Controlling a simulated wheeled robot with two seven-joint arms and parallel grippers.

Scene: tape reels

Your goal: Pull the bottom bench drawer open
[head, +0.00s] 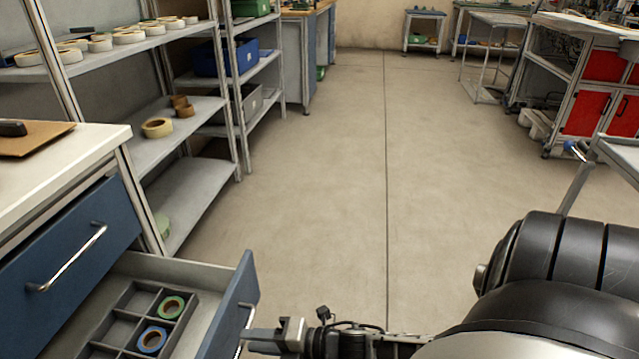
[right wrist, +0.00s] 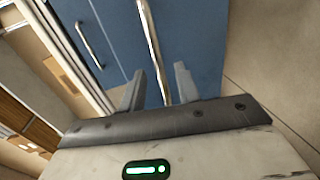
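The lower blue bench drawer (head: 234,293) stands pulled out, with its inside showing in the head view. Its front also shows in the right wrist view (right wrist: 200,35). Its metal handle (head: 246,319) is on the outer face; in the right wrist view the handle (right wrist: 151,38) runs between my two fingers. My right gripper (head: 264,338) is at this handle, with its fingers (right wrist: 160,85) apart on either side and visible gaps to the bar. The upper drawer (head: 75,250) is closed. My left gripper is not in view.
A divided tray (head: 117,337) in the open drawer holds a green reel (head: 172,307) and a blue reel (head: 152,340). A shelf rack (head: 165,140) with tape reels stands beyond the bench (head: 75,165). The floor (head: 330,190) in the middle is clear.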

